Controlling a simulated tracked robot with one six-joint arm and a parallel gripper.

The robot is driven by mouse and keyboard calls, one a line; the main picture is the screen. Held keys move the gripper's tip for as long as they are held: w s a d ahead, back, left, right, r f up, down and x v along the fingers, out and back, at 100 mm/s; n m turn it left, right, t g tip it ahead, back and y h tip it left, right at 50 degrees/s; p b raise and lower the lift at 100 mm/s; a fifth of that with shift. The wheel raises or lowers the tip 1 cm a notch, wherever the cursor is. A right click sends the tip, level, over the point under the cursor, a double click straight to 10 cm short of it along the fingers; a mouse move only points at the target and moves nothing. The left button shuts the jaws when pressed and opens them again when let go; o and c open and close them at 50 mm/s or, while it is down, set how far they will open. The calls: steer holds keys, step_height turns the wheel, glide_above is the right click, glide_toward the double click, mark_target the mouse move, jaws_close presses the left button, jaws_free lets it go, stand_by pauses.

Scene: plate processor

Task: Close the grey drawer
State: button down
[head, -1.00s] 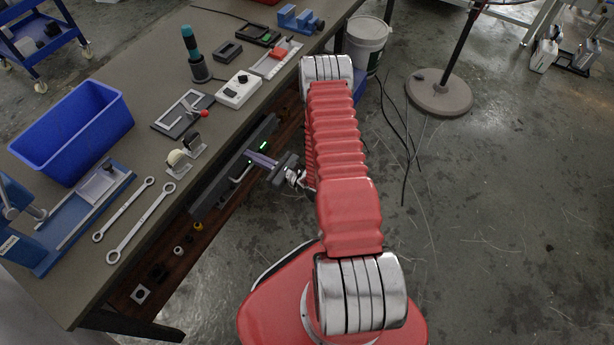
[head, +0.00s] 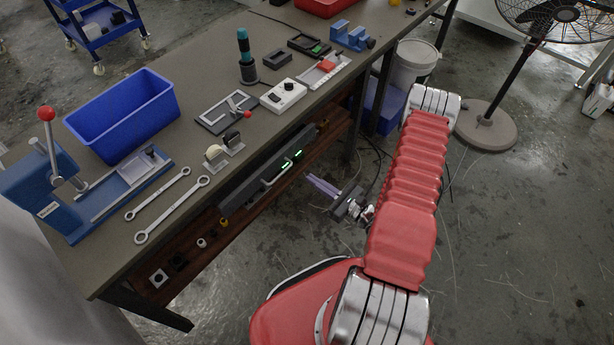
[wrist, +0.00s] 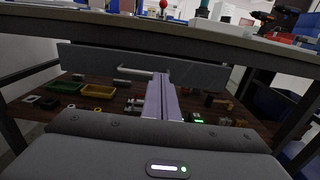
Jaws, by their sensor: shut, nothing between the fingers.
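The grey drawer (head: 275,173) is a long dark grey front with a pale bar handle (head: 278,173), below the workbench edge. No open drawer interior shows; its front sits close under the bench top. In the wrist view, the drawer front (wrist: 90,58) spans beneath the bench top, with the handle (wrist: 128,71) just left of the fingers. My gripper (head: 309,179) is shut and empty, out in front of the drawer and apart from it. Its purple-grey fingers (wrist: 161,76) point at the drawer front and cover part of it.
The workbench (head: 205,165) carries a blue bin (head: 125,115), wrenches (head: 170,210) and a white box (head: 284,96). A bucket (head: 415,62) and a fan (head: 487,115) stand at the right.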

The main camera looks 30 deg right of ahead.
steer(key=shift+v, duration=0.9)
steer(key=c, duration=2.5)
jaws_free()
